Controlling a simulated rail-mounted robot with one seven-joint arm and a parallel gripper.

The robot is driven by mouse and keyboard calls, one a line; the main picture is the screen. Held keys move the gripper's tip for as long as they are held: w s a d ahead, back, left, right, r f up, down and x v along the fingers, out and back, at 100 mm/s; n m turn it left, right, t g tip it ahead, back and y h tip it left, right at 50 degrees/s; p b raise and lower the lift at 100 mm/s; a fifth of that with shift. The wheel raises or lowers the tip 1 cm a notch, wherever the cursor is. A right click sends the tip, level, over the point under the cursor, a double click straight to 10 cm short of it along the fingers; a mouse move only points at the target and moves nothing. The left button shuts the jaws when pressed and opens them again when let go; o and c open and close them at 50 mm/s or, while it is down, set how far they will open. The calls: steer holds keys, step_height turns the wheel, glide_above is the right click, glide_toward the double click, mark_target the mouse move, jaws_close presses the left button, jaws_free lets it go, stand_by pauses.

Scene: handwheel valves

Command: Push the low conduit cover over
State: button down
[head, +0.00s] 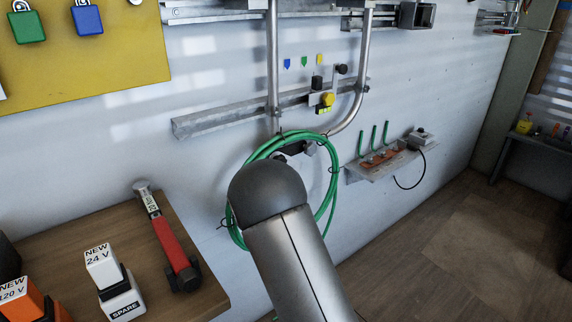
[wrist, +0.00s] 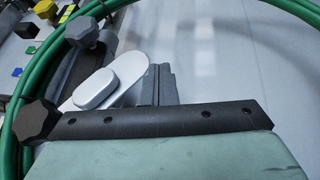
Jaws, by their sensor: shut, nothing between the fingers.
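In the wrist view a pale rounded cover plate (wrist: 128,72) with a raised oval boss (wrist: 97,89) lies tilted at the left of centre; I take it for the low conduit cover. A grey lobed knob (wrist: 82,32) is above it and a dark lobed knob (wrist: 38,119) is at its lower left. My gripper (wrist: 158,84) shows as two grey fingers shut together, just right of the plate. I cannot tell whether they touch it. In the head view my arm hides the gripper and most of the cover.
A coiled green hose (head: 328,188) hangs on the wall around this spot and crosses the wrist view (wrist: 22,100). A metal rail (head: 220,117) and pipes (head: 273,60) are above. A small shelf (head: 378,167) is right; a wooden bench (head: 90,235) with a hammer is left.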

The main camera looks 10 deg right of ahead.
steer(key=shift+w+d+r+p, duration=0.15)
steer(key=shift+d+r, duration=0.1)
steer(key=shift+r, duration=0.35)
steer(key=shift+w+d+r+p, duration=0.15)
steer(key=shift+d+r, duration=0.15)
steer(key=shift+r, duration=0.35)
steer(key=shift+w+d+r+p, duration=0.15)
steer(key=shift+d+r, duration=0.1)
steer(key=shift+r, duration=0.35)
steer(key=shift+f, duration=0.1)
steer(key=a+f+b, duration=0.1)
steer(key=s+a+f+b, duration=0.1)
steer(key=f+b, duration=0.1)
steer(key=shift+s+a+b, duration=0.15)
steer(key=shift+a+b, duration=0.05)
steer(key=shift+b, duration=0.1)
